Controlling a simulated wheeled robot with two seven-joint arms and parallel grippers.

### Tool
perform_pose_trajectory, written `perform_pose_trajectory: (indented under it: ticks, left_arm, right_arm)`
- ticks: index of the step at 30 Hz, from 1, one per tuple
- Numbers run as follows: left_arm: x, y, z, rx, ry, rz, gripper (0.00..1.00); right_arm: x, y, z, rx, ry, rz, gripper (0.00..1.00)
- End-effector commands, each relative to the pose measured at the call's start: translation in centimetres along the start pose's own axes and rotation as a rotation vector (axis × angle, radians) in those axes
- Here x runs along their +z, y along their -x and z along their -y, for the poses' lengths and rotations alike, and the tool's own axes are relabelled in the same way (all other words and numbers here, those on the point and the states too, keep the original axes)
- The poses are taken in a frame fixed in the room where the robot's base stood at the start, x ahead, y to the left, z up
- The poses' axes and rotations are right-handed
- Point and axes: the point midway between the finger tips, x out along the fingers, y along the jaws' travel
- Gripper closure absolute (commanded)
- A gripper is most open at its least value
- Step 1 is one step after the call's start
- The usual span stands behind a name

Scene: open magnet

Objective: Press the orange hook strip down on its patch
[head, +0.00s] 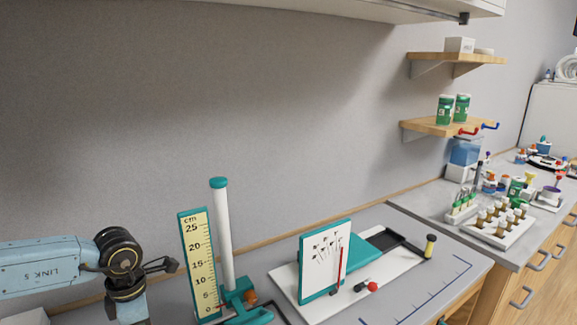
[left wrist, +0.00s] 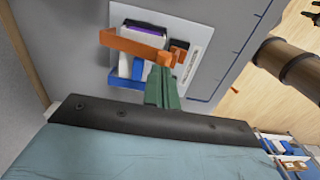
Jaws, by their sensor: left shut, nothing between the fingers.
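I cannot tell whether the fingertips touch the strip. A blue strip (left wrist: 125,83) lies below it in the picture. A dark patch with a purple edge (left wrist: 146,29) and a small brown-orange piece (left wrist: 179,47) are on the tray. I cannot tell which patch belongs to the orange strip. My right gripper is not in view.
In the head view a ruler board (head: 198,262) and a white column with a teal cap (head: 222,235) stand near my left arm. A white panel (head: 325,260) stands upright on a board to the right. Shelves (head: 437,126) hang on the back wall.

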Motion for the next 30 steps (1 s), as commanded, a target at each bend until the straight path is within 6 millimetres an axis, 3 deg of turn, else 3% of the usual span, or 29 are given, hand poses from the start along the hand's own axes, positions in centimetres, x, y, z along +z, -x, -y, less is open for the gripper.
perform_pose_trajectory:
  ticks: [30]
  left_arm:
    - [-0.1,-3.3,-0.1,0.002,0.001,-0.001,1.00]
  right_arm:
    - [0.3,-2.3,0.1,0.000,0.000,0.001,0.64]
